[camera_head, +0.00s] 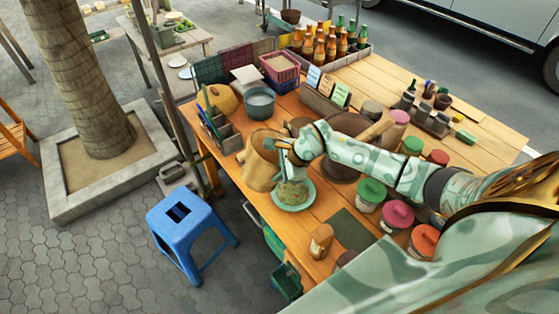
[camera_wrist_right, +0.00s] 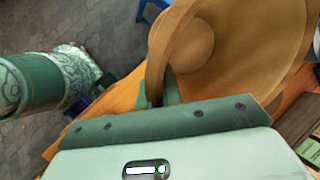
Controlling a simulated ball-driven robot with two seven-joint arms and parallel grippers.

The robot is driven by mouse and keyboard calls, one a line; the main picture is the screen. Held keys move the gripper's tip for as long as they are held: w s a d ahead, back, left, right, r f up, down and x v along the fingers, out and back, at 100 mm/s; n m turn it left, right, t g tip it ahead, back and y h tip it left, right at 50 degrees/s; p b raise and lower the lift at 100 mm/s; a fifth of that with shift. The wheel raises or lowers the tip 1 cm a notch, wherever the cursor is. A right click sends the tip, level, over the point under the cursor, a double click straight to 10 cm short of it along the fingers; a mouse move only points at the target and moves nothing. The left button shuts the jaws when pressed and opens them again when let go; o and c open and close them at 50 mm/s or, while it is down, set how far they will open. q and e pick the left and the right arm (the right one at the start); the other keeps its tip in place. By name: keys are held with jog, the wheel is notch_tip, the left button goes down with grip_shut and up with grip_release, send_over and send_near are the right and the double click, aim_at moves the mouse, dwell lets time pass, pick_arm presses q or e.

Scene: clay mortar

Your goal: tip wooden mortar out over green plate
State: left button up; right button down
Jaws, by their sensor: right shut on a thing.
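The wooden mortar (camera_head: 261,165) is a tan-brown vessel, held tilted above the table's near-left edge. My right gripper (camera_head: 279,147) is shut on it; the fingertips are partly hidden. In the right wrist view the mortar (camera_wrist_right: 240,55) fills the upper right, beyond the gripper's green edge. The green plate (camera_head: 292,207) lies on the table just below and to the right of the mortar. A greenish heap (camera_head: 293,192) shows on the plate, partly covered by my wrist. I cannot tell whether anything is left inside the mortar. My left gripper is not in view.
A grey pot (camera_head: 260,102) stands behind the mortar. Lidded jars (camera_head: 370,194) stand right of the plate, with a small brown jar (camera_head: 321,241) in front. A dark mat (camera_head: 352,229) lies nearby. A blue stool (camera_head: 182,222) stands on the paving at the left.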

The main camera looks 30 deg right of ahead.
jog(key=h+p, duration=0.1)
jog(key=g+h+p, duration=0.1)
jog(key=h+p, duration=0.1)
jog(key=shift+w+a+n+h, duration=0.1)
jog(key=shift+w+n+h, duration=0.1)
jog(key=shift+n+h, duration=0.1)
jog(key=shift+f, duration=0.2)
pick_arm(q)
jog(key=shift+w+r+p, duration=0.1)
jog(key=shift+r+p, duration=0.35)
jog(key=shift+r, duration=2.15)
pick_arm(e)
jog(key=shift+s+f+g+h, duration=0.1)
jog(key=shift+f+g+h, duration=0.2)
jog(key=shift+h, duration=0.3)
